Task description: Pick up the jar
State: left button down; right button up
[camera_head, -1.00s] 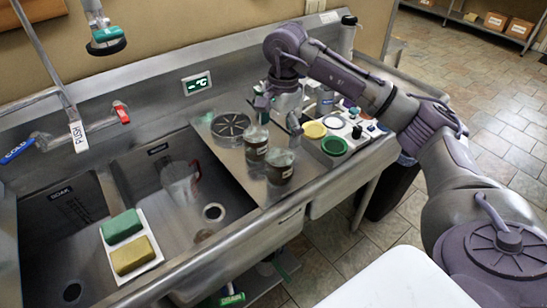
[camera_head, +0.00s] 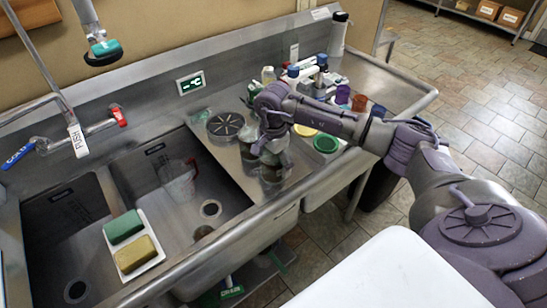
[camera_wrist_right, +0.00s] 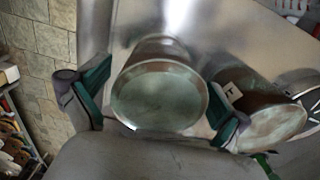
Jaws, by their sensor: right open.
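Two glass jars with dark contents stand on the steel drainboard (camera_head: 222,150). In the head view my right arm partly covers the near jar (camera_head: 271,173) and the far jar (camera_head: 248,157). In the right wrist view, one jar (camera_wrist_right: 160,97) is between the two green-padded fingers of my open right gripper (camera_wrist_right: 161,104). The other jar (camera_wrist_right: 262,112), with a white label, is just beyond the right finger. I cannot tell whether either finger touches glass. The right gripper's fingers are largely hidden in the head view. My left gripper is not in view.
Sink basins lie to the left, one with a clear pitcher (camera_head: 178,178). A green sponge (camera_head: 124,227) and a yellow sponge (camera_head: 134,254) rest on a white tray. A green lid (camera_head: 326,144), cups and bottles crowd the right.

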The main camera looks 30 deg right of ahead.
jog(key=shift+f, duration=0.7)
jog(key=c, duration=1.3)
